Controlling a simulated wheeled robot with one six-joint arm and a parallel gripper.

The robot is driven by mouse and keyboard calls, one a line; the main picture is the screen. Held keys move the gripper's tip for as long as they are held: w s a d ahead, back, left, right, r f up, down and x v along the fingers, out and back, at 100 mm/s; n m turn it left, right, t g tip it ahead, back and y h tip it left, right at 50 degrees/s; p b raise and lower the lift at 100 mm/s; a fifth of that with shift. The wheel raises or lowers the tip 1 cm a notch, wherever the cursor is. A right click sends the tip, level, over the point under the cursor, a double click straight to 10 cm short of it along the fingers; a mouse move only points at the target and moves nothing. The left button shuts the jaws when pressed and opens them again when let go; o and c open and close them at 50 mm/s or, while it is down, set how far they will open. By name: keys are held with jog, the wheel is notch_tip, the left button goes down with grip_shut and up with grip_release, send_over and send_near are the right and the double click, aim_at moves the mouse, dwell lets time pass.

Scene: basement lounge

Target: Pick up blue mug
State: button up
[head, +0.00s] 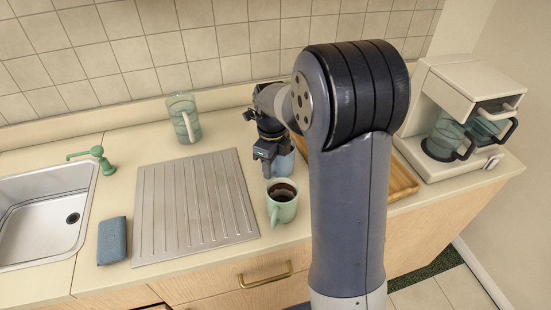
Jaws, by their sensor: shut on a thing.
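The blue mug (284,163) stands at the counter behind the green mug, partly hidden by my gripper and arm. My gripper (268,166) points down at the mug's left side and is shut on it. I cannot tell whether the mug is touching the counter or slightly raised. Its right side is hidden behind my arm.
A green mug (282,212) with dark liquid stands just in front. A glass pitcher (184,119) stands behind. A wooden tray (400,180) and coffee maker (465,105) are right.

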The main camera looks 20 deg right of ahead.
notch_tip(320, 180, up, 10)
jog(key=shift+r, duration=0.1)
dwell(0.4)
jog(key=o, duration=0.8)
grip_shut()
